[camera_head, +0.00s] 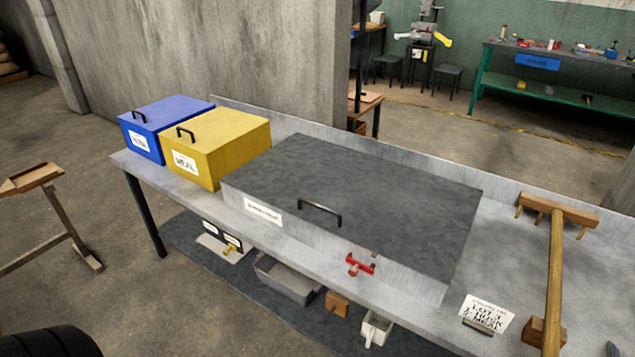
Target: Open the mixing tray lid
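The mixing tray (262,212) is a wide, low grey box on the metal bench. It has a white label on its front wall. Its flat dark grey lid (370,185) lies shut over it. A black bar handle (320,212) stands at the lid's front edge, left of its middle. What is inside the tray is hidden. Neither of my grippers shows in the head view.
A blue box (150,142) and a yellow box (192,162), both lidded, stand left of the tray. A wooden rake (556,260) and a lettered card (487,314) are at the right. Red handle (359,265) shows at the front edge.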

